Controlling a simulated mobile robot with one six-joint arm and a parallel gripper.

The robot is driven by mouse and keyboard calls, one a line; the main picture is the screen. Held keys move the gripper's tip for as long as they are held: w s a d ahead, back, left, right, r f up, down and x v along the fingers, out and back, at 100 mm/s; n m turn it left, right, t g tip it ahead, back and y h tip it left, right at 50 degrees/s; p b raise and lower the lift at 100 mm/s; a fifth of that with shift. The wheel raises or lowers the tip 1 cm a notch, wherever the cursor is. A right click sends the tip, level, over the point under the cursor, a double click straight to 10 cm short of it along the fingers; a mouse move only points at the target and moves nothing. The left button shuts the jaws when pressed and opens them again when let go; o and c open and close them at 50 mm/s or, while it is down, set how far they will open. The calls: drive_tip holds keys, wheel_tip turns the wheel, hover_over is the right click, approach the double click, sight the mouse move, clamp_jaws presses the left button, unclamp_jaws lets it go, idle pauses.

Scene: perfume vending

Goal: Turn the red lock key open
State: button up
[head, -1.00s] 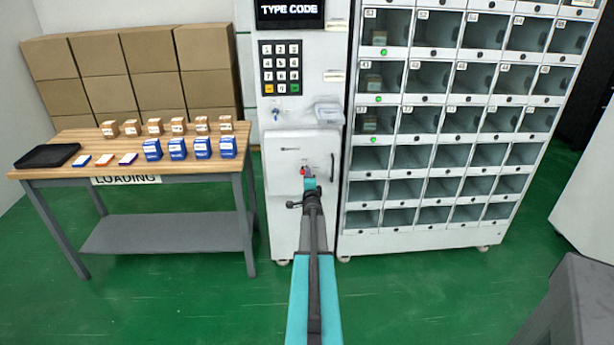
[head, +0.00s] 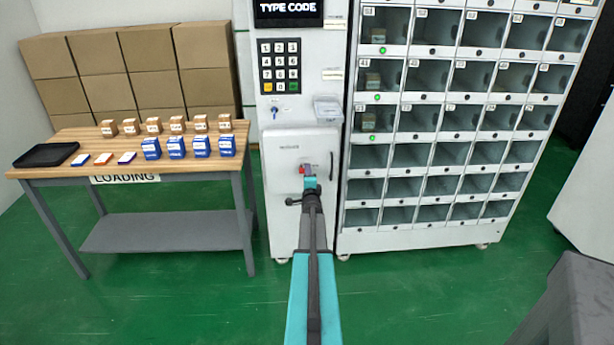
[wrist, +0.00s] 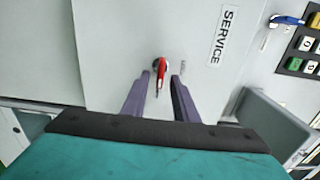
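The red lock key (wrist: 161,72) sits in the white service panel (wrist: 120,40), which is marked SERVICE. In the wrist view the key shows between my gripper's two purple fingers. My gripper (wrist: 160,80) is open, with a gap on each side of the key; I cannot tell how deep the key lies between the fingertips. In the head view the key (head: 301,170) is a small red spot just left of my gripper (head: 310,172) at the panel. My arm hides part of the panel below it.
A blue key (head: 274,112) hangs below the keypad (head: 280,66). A grey tray (wrist: 270,120) juts from the machine near my gripper. A black handle (head: 331,168) is on the panel's right. Compartments (head: 440,130) stand to the right, and a loading table (head: 130,165) with boxes to the left.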

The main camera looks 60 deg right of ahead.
drive_tip(key=shift+a, duration=0.15)
drive_tip(key=b+v, duration=0.2)
drive_tip(key=v, duration=1.1)
drive_tip(key=shift+s+a, duration=0.25)
idle(0.4)
idle(0.4)
